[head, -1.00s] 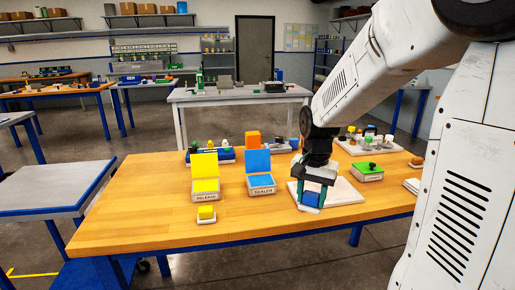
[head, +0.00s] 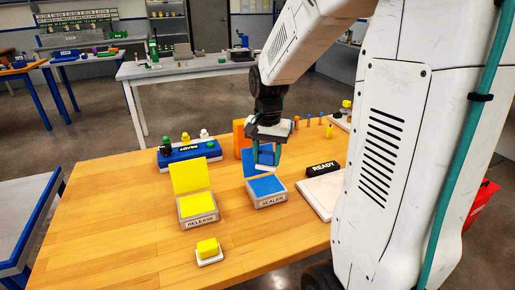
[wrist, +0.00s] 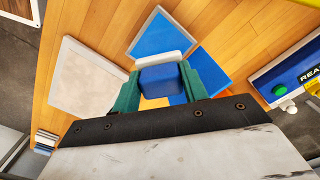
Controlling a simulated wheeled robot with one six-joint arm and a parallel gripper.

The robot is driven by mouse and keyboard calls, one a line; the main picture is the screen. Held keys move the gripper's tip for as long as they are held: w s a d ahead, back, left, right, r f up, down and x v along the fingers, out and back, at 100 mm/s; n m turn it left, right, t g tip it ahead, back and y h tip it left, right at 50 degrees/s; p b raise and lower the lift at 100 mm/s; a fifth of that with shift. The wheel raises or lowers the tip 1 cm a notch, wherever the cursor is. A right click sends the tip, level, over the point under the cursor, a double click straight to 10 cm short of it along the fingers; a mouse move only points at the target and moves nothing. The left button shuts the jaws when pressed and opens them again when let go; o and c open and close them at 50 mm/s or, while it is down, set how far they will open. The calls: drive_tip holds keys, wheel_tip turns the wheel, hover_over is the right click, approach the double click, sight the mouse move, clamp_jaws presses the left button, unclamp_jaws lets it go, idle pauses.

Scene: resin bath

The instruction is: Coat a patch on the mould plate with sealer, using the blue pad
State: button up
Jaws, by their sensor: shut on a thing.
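My gripper (head: 265,164) is shut on the blue pad (wrist: 161,80), a small blue block with a white strip along one side. It is over the sealer box (head: 268,203), in front of the box's raised blue lid (head: 257,158). The box is open, labelled SEALER, with a blue surface inside; it also shows in the wrist view (wrist: 160,36). The pad looks above the box, but I cannot tell the gap. The mould plate (head: 320,193) is pale and flat, right of the box; it also shows in the wrist view (wrist: 88,78). No coated patch is discernible on it.
The open yellow release box (head: 198,207) stands left of the sealer box, with a yellow pad (head: 208,249) in front. A blue READY unit (head: 188,152) is behind. A black READY block (head: 322,169) is beside the plate. The table's left side is clear.

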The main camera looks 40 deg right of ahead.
sight(266, 164)
drive_tip(key=shift+f, duration=2.9)
drive_tip(key=shift+s+f, duration=0.1)
drive_tip(key=shift+f, duration=0.5)
drive_tip(key=shift+r, duration=3.55)
